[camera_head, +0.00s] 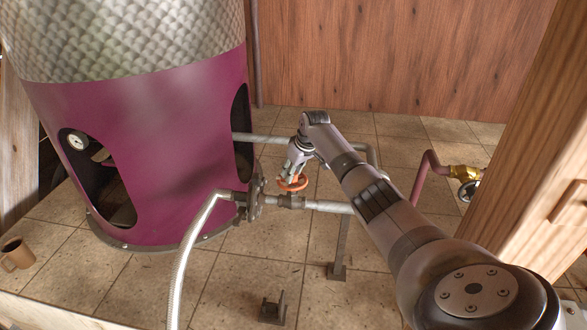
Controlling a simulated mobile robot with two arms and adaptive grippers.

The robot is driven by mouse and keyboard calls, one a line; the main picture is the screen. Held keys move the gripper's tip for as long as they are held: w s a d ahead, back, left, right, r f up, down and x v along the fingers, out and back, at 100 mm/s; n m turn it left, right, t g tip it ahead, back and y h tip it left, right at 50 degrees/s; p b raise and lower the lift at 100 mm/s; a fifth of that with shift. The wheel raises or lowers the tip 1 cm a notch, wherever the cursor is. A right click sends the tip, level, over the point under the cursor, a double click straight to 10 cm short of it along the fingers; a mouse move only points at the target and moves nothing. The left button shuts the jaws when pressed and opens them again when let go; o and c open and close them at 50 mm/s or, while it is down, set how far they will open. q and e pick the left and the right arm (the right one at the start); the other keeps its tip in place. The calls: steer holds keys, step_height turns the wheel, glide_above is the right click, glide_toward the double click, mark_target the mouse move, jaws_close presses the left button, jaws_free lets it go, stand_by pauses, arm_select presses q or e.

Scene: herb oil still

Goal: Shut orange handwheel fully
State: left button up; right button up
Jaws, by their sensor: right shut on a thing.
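The orange handwheel (292,184) sits on a valve (291,201) in the horizontal grey pipe, just right of the flange beside the purple still. My right gripper (291,177) reaches down from above and is shut on the handwheel's rim. The gripper and wrist cover part of the wheel, mostly its back side. How far the valve is turned cannot be told. My left gripper does not show.
The purple still (170,150) stands at the left, with a flexible hose (182,262) running down from the flange. A pipe stand (340,245) supports the pipe. A brass valve (464,172) and wooden post (530,150) are at the right.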

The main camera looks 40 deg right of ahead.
steer(key=shift+a+r+m+h+p, duration=0.1)
steer(key=shift+m+h+p, duration=0.25)
steer(key=shift+m, duration=0.45)
steer(key=shift+m+h, duration=0.35)
steer(key=shift+m, duration=0.65)
steer(key=m, duration=0.2)
steer(key=m+g+h, duration=0.1)
steer(key=m, duration=0.1)
steer(key=shift+w+a+m+h, duration=0.1)
steer(key=shift+a+m+h, duration=0.05)
steer(key=shift+m+h, duration=0.15)
steer(key=m, duration=0.2)
steer(key=shift+w+m+g+h, duration=0.1)
steer(key=shift+m+g+h, duration=0.2)
steer(key=shift+g, duration=0.1)
steer(key=shift+f+m+g+b, duration=0.2)
steer(key=shift+m+g+b, duration=0.2)
steer(key=shift+m+b, duration=0.4)
steer(key=m+g+b, duration=0.1)
steer(key=m+b, duration=0.2)
steer(key=b, duration=0.2)
steer(key=shift+w+f+m+h, duration=0.1)
steer(key=shift+f+m+h, duration=0.05)
steer(key=shift+m+h, duration=0.25)
steer(key=shift+r+m+g+b, duration=0.35)
steer(key=shift+m+b, duration=0.35)
steer(key=shift+b, duration=0.55)
steer(key=o, duration=1.2)
steer(key=shift+f, duration=0.1)
steer(key=shift+c, duration=0.2)
